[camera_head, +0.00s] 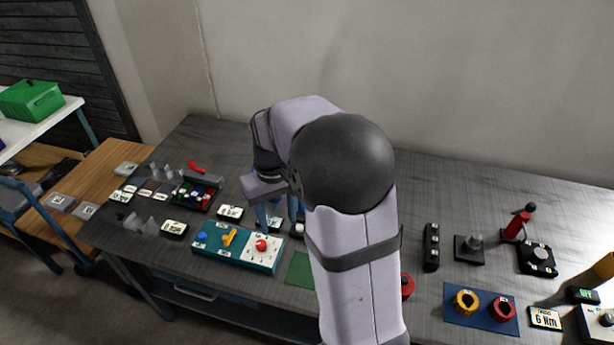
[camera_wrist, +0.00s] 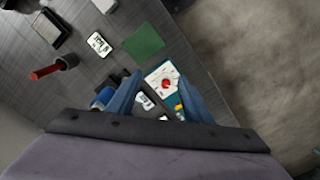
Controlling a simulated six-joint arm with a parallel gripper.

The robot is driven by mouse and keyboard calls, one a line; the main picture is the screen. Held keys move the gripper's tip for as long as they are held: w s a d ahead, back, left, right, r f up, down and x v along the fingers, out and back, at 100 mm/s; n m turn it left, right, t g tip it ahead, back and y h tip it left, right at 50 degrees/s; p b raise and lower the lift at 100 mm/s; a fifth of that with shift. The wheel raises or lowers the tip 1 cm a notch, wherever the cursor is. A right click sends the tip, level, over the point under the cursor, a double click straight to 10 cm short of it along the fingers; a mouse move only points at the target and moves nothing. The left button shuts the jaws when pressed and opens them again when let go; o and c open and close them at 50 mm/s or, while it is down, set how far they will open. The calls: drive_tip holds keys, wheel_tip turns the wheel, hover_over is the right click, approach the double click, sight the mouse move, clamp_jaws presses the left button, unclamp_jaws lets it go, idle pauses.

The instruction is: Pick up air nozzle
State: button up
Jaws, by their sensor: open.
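My gripper (camera_head: 279,222) is open above the table, just behind the teal box. Its two blue fingers also show in the wrist view (camera_wrist: 160,95), spread apart with nothing held between them. A blue rounded piece (camera_wrist: 102,98) with dark parts beside it lies next to the left finger in the wrist view, partly hidden by it. It may be the air nozzle, but I cannot tell for certain. A red rod with a dark collar (camera_wrist: 48,71) lies farther left in that view. My arm hides much of the middle of the table in the head view.
The teal box (camera_head: 236,248) has a yellow handle and a red button. A green mat (camera_head: 300,270) lies right of it. A blue mat (camera_head: 480,309) with yellow and red rings is at right. Small parts and labels crowd the left.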

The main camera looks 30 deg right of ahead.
drive_tip(key=shift+m, duration=0.3)
drive_tip(key=w+d, duration=0.5)
drive_tip(key=w+d+p, duration=0.1)
drive_tip(key=w+d, duration=0.4)
drive_tip(key=w+d+p, duration=0.1)
drive_tip(key=w+d, duration=0.4)
drive_tip(key=shift+d+r, duration=0.2)
drive_tip(key=shift+r, duration=0.2)
drive_tip(key=shift+w+d+f, duration=0.1)
drive_tip(key=shift+d, duration=0.6)
drive_tip(key=shift+f, duration=0.1)
drive_tip(key=shift+w+a+f+p, duration=0.15)
drive_tip(key=shift+f+p, duration=0.85)
drive_tip(key=shift+f, duration=0.8)
drive_tip(key=shift+w+f+p, duration=0.1)
drive_tip(key=shift+f+p, duration=0.85)
drive_tip(key=shift+f, duration=0.8)
clamp_jaws()
